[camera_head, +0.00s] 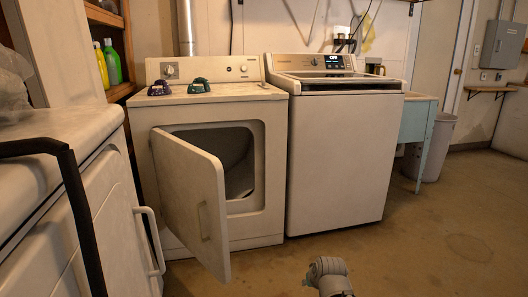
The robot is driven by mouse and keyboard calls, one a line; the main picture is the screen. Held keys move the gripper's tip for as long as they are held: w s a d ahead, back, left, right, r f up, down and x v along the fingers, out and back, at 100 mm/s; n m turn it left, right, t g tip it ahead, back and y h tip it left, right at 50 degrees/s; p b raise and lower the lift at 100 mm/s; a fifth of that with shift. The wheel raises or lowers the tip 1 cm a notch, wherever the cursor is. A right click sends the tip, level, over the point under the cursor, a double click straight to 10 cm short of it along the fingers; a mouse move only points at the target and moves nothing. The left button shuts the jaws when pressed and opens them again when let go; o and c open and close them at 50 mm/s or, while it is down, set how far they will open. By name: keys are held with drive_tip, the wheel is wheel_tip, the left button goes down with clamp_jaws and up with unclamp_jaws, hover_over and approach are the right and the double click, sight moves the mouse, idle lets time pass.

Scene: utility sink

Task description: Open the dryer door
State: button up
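The white dryer (259,130) stands left of the middle. Its door (191,200) is swung open toward me, hinged on the left of the opening, with a small handle (204,221) on the face turned to me. The drum opening (237,160) shows to the right of the door. A grey rounded part of my arm (328,270) shows at the bottom edge, to the right of the door and apart from it. I cannot make out my gripper's fingers.
A washer (336,155) stands right of the dryer. Two small dark objects (160,88) (199,86) lie on the dryer top. A white appliance with a handle (151,240) is close at the left. The floor (440,240) at right is clear.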

drive_tip(key=s+d+r+m+g+h+p, duration=0.1)
drive_tip(key=s+d+r+g+p, duration=0.1)
drive_tip(key=s+r+g+p, duration=0.75)
wheel_tip(320, 180, up, 39)
drive_tip(key=t+p, duration=0.3)
drive_tip(key=p, duration=3.7)
drive_tip(key=shift+s+f+p, duration=0.15)
drive_tip(key=shift+s+p, duration=0.15)
drive_tip(key=shift+p, duration=0.05)
